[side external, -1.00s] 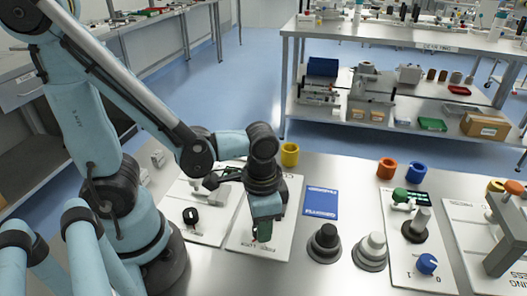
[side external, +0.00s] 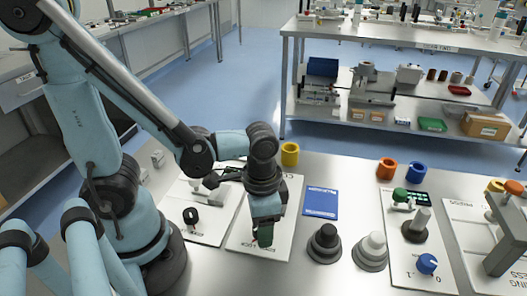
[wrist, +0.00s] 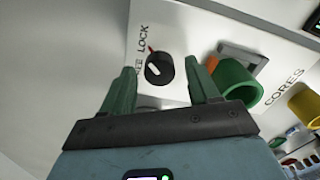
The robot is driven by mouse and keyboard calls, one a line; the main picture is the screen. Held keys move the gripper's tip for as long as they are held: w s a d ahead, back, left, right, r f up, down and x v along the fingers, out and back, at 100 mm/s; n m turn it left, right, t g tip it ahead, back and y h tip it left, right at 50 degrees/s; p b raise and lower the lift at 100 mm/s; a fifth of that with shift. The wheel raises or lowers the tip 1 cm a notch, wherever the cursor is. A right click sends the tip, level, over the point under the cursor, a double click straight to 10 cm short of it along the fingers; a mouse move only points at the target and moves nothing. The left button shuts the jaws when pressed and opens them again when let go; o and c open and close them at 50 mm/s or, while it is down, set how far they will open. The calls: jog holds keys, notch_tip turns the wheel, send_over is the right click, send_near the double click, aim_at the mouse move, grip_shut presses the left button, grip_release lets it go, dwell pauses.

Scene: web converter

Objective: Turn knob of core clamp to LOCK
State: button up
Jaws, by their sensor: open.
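The core clamp's knob (wrist: 159,68) is black and round with a white mark, on a white panel (wrist: 188,30) in the wrist view. The word LOCK (wrist: 143,38) and a small red mark are printed beside it; another label is only partly readable. The white mark sits on the knob's left part, not in line with the red mark. My gripper (wrist: 162,70) is open, with one green finger on each side of the knob and gaps visible. In the side view my gripper (side external: 265,238) hangs low over the panel and hides the knob.
A green ring (wrist: 238,84) stands close beside the right finger, and a yellow ring (wrist: 306,104) lies further right. In the side view, another black knob (side external: 190,216) is on the panel to the left, and a blue card (side external: 321,203) lies to the right.

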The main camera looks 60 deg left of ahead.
jog(key=shift+r, duration=0.1)
notch_tip(320, 180, up, 12)
dwell(0.9)
jog(key=w+a+n+t, duration=0.4)
jog(key=w+a+t, duration=0.2)
jog(key=a+t, duration=0.1)
jog(key=shift+w+f, duration=0.25)
jog(key=shift+f, duration=0.15)
dwell(0.7)
